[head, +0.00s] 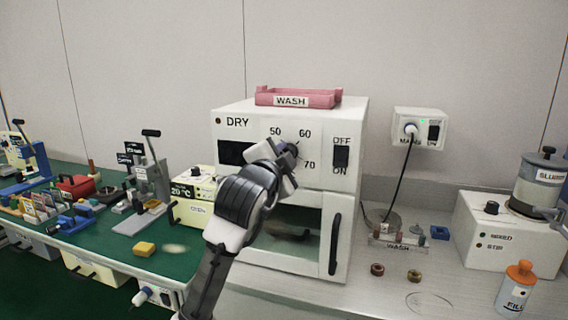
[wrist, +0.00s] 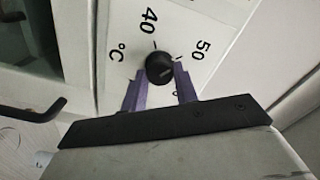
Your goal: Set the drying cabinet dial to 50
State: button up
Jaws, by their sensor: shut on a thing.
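The drying cabinet (head: 235,110) is a white box marked DRY, with its temperature scale on the front panel. In the head view 50, 60 and 70 show around the dial (head: 292,149), which is mostly hidden by my gripper (head: 287,155). In the wrist view the dial (wrist: 159,67) is a round black knob, with 40 above it, 50 to its upper right and °C to its left. My gripper (wrist: 161,80) has its purple fingers on either side of the knob, shut on it. A faint mark on the knob seems to face the 50 side, but it is too small to be sure.
An OFF/ON switch (head: 341,155) sits right of the dial, above the door handle (head: 335,245). A pink WASH tray (head: 298,97) lies on top of the cabinet. Fixtures crowd the green bench at left; a FILL bottle (head: 517,287) stands at right.

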jog(key=shift+m+b, duration=0.3)
jog(key=shift+m, duration=0.5)
jog(key=o, duration=1)
jog(key=shift+c, duration=0.2)
jog(key=b+v, duration=0.2)
jog(key=v, duration=1.2)
jog(key=shift+b, duration=0.3)
jog(key=shift+r, duration=0.1)
